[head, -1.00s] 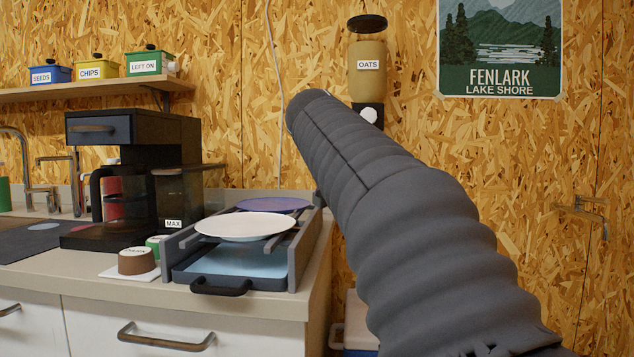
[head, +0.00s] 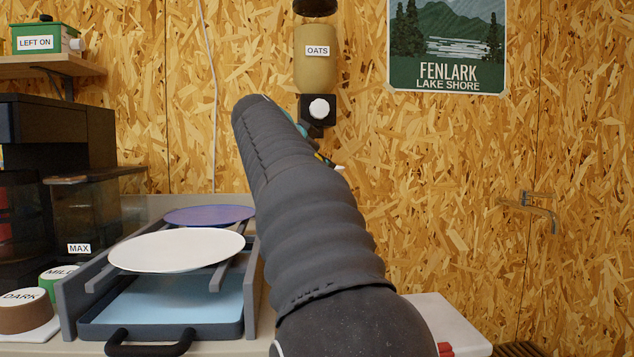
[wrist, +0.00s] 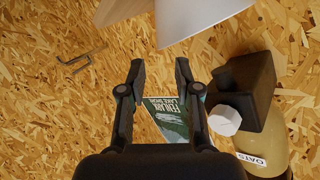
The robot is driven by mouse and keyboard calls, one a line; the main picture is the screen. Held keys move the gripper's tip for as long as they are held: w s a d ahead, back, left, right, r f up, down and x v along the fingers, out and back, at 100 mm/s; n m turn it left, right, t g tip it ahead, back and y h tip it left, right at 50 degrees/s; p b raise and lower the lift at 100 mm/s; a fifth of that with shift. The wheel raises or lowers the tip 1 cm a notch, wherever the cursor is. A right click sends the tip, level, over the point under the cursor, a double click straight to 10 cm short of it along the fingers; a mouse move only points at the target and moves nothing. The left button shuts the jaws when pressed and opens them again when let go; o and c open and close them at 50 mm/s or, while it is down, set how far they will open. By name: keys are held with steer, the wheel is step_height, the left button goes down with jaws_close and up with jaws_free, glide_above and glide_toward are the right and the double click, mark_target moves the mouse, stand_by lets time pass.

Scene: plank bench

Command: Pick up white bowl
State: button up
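A white, smooth-sided thing that looks like the white bowl (wrist: 200,18) is at the top of the wrist view, cut off by the frame edge. That view is turned over, with the poster and the label upside down. My gripper (wrist: 160,66) is open and empty, its two fingers apart with only wall and poster between them. The bowl lies beyond the fingertips, not between them. In the head view my arm hides most of the gripper and the bowl; a small white sliver (head: 339,167) shows just right of the arm, too small to identify.
The oats dispenser (head: 317,55) hangs on the wall; its dark valve (wrist: 250,85) and white knob are close to the right finger in the wrist view. A plate rack with a white plate (head: 178,250) and purple plate (head: 208,215) stands left of my arm. A wooden piece (wrist: 120,10) adjoins the bowl.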

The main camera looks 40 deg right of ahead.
steer(key=p+x, duration=0.1)
steer(key=x, duration=0.7)
jaws_close()
